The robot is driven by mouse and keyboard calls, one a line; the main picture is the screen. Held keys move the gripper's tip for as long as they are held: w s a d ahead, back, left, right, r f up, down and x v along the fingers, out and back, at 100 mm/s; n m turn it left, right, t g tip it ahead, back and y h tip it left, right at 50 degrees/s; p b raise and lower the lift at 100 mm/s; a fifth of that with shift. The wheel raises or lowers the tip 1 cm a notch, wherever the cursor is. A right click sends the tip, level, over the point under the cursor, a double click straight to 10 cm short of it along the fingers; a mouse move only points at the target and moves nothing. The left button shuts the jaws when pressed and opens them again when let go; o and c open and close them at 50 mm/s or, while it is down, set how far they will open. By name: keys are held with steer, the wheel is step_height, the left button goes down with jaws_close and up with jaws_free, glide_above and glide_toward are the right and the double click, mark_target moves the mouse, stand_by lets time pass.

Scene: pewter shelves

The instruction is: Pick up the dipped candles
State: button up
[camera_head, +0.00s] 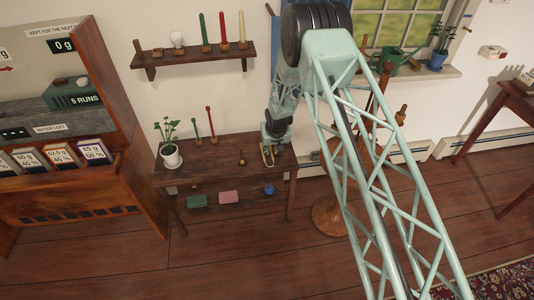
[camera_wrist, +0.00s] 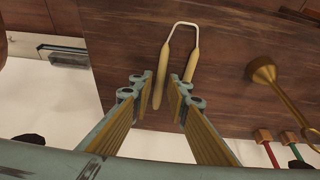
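The dipped candles (camera_wrist: 161,72) are two cream tapers joined at one end by a pale looped wick, lying on the dark wooden table (camera_wrist: 110,45) in the wrist view. In the head view the candles (camera_head: 270,159) show small at the table's right end, just below my gripper (camera_head: 269,145). In the wrist view my gripper (camera_wrist: 160,82) is open. The left taper shows between the fingertips, and the lower end of the right taper is close to the right fingertip. I cannot tell whether either finger touches them.
A brass bell-shaped tool (camera_wrist: 263,72) lies right of the candles in the wrist view. A green candle (camera_head: 196,129), a red candle (camera_head: 210,122) and a potted plant (camera_head: 170,150) stand further left on the table. A wall shelf (camera_head: 195,57) is above; a round wooden stand (camera_head: 329,214) is right.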

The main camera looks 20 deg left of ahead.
mark_target(272, 152)
steer(key=shift+c, duration=0.3)
jaws_close()
steer(key=shift+r, duration=0.2)
step_height(272, 152, up, 10)
steer(key=p, duration=0.2)
steer(key=shift+f, duration=0.2)
stand_by(0.8)
